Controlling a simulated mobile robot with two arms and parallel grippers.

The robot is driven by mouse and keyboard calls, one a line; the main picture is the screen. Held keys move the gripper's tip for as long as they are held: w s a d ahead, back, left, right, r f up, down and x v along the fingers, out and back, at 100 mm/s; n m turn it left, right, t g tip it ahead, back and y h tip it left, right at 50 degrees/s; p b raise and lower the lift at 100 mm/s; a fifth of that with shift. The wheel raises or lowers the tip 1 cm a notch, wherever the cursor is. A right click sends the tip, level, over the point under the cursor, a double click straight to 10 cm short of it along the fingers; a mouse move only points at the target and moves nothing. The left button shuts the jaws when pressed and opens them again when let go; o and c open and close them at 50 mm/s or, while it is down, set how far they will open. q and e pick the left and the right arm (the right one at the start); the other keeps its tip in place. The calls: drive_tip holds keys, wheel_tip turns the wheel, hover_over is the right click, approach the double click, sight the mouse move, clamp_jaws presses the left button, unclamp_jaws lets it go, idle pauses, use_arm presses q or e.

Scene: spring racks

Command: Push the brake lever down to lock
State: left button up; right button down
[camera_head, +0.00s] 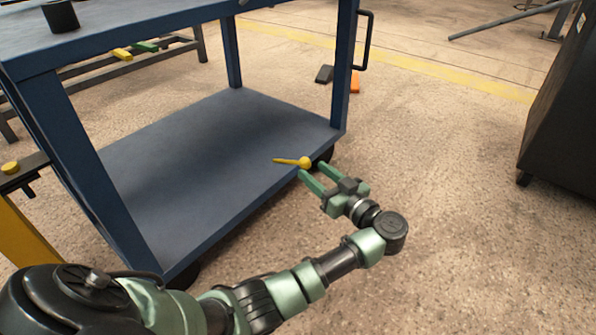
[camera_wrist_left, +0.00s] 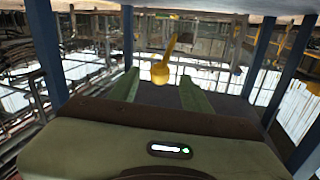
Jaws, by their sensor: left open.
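The yellow brake lever (camera_head: 293,162) sticks out above the lower shelf's edge, near the cart's right corner wheel, with a round knob at its right end. My left gripper (camera_head: 309,170) is open just beside the knob, its two green fingers pointing at it. In the left wrist view the yellow lever (camera_wrist_left: 160,72) shows knob-down between and slightly beyond the fingertips of the left gripper (camera_wrist_left: 158,84). I cannot tell whether a finger touches it. My right gripper is not in view.
The blue cart (camera_head: 215,150) has a flat, empty lower shelf, with corner posts and a top shelf above. A dark cabinet (camera_head: 560,110) stands at the right. The floor between cart and cabinet is clear.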

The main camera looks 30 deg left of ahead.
sight(292, 162)
use_arm(q)
drive_tip(key=b+x, duration=0.4)
drive_tip(key=x, duration=0.3)
drive_tip(key=shift+f+b, duration=0.15)
drive_tip(key=shift+b, duration=0.25)
drive_tip(key=shift+w+a+r, duration=0.1)
drive_tip(key=shift+a+r, duration=0.1)
drive_tip(key=shift+a, duration=0.15)
clamp_jaws()
idle(0.7)
